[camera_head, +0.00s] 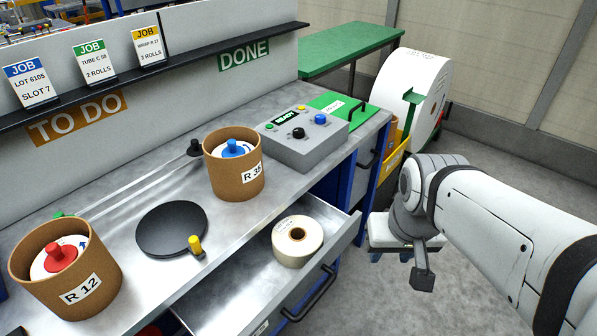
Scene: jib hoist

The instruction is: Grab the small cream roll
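A small cream roll (298,241) with a brown core lies flat, hole up, in an open drawer (232,299) below the workbench. Its top and front side show, with faint printing on top. My gripper (422,278) hangs to the right of the drawer, clear of the roll and not touching it. Only one dark finger block shows clearly, so its opening cannot be told.
The drawer's front has a black handle (310,295). On the bench stand cork tubs marked R 12 (83,290) and R 35 (251,172), a black disc (171,229) and a grey control box (303,147). A large white roll (415,85) stands behind my arm.

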